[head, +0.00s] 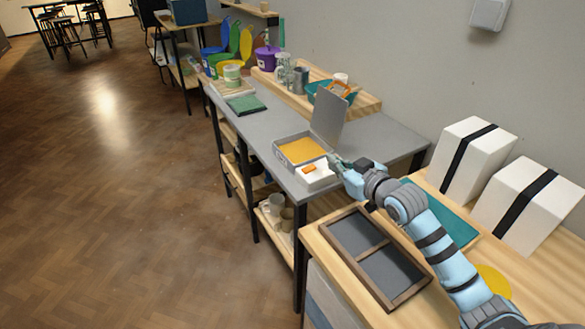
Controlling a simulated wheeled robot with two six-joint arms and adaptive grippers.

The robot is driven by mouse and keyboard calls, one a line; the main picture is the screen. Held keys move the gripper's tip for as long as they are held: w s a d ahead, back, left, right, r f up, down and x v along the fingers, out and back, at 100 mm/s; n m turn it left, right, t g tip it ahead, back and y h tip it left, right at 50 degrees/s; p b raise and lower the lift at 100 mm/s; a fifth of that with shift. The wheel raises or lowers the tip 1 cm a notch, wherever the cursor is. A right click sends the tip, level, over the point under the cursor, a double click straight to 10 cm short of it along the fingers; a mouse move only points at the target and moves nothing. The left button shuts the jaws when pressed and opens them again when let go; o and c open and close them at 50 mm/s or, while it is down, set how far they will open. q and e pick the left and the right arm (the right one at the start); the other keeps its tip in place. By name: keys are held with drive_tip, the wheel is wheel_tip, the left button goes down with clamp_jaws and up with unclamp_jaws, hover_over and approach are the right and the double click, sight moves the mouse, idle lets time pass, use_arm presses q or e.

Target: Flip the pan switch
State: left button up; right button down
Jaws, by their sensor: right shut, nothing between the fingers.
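A white switch box (316,178) with an orange rocker (308,169) on top sits at the near edge of the grey table, in front of the pan. The pan (282,158) is a shallow grey square tray with a yellow-orange fill (303,150), and its grey lid (328,117) stands open. My right gripper (335,163) is shut and empty, just right of the switch box and very near it. I cannot tell whether the fingertips touch the box. Which way the rocker is tipped is too small to tell. My left gripper is out of view.
A wooden divided tray (353,234), a teal mat (446,219) and two white boxes with black straps (470,158) (527,203) are on the near wooden table. A green pad (246,105) and a teal basket (318,94) are farther back. Floor at left is clear.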

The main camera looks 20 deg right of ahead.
drive_tip(key=shift+d, duration=0.1)
drive_tip(key=b, duration=0.3)
hover_over(309, 169)
drive_tip(key=s+d, duration=0.1)
drive_tip(key=s, duration=0.1)
wheel_tip(309, 169, down, 2)
drive_tip(key=shift+w+f, duration=0.15)
drive_tip(key=shift+f, duration=0.05)
drive_tip(key=f, duration=0.1)
drive_tip(key=f+b, duration=0.1)
drive_tip(key=shift+w+f, duration=0.3)
drive_tip(key=shift+w, duration=0.1)
drive_tip(key=shift+s+d+f, duration=0.1)
drive_tip(key=shift+d+f, duration=0.15)
drive_tip(key=shift+f, duration=0.4)
